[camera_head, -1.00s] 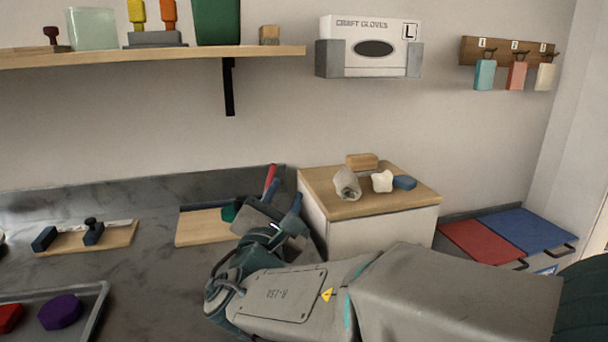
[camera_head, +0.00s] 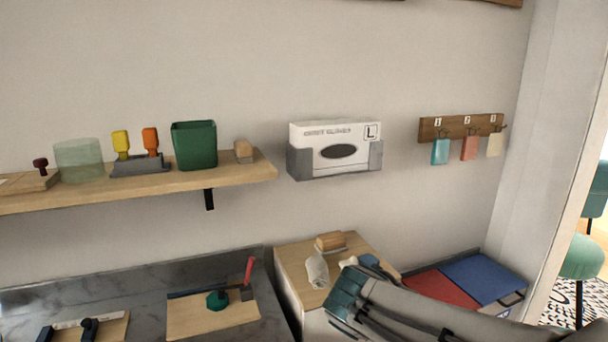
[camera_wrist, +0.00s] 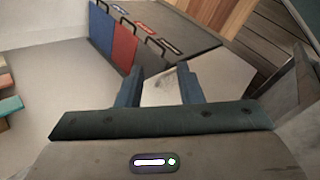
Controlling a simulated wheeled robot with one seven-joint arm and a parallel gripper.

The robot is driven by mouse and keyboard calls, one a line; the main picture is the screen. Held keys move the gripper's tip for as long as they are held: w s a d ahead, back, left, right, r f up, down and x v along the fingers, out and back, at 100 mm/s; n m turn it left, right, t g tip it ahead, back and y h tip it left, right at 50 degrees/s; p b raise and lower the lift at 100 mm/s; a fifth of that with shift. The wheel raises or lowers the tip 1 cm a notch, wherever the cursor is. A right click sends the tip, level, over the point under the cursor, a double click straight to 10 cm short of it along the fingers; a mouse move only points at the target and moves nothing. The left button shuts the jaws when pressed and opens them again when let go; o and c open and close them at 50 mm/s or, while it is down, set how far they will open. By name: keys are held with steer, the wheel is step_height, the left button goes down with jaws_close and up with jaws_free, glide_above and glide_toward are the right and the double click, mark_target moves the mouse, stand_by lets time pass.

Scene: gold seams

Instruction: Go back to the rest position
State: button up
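My gripper shows in the wrist view (camera_wrist: 160,88) with its two blue fingers apart and nothing between them. In the head view my grey and teal arm reaches in from the lower right, in front of the wooden-topped cabinet (camera_head: 290,262). The gripper's fingertips are hard to make out there. Behind the arm, the cabinet top holds a wooden block (camera_head: 330,242), a pale rolled item (camera_head: 317,270) and a white piece partly hidden by the arm.
A shelf (camera_head: 240,175) with a green bin (camera_head: 194,145) hangs at left. A glove box (camera_head: 335,150) and tag rack (camera_head: 460,127) are on the wall. Red (camera_head: 440,288) and blue (camera_head: 485,277) panels lie right of the cabinet. A board (camera_head: 205,315) lies on the counter.

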steer(key=s+a+r+m+g+y+p, duration=0.1)
steer(key=s+a+r+m+y+p, duration=0.2)
steer(key=s+r+m+y+p, duration=0.3)
step_height(320, 180, up, 2)
steer(key=s+m+p, duration=0.1)
steer(key=m+p, duration=0.2)
steer(key=p, duration=0.2)
steer(key=shift+m+g+y, duration=0.3)
steer(key=shift+g+y, duration=0.1)
steer(key=shift+d, duration=0.15)
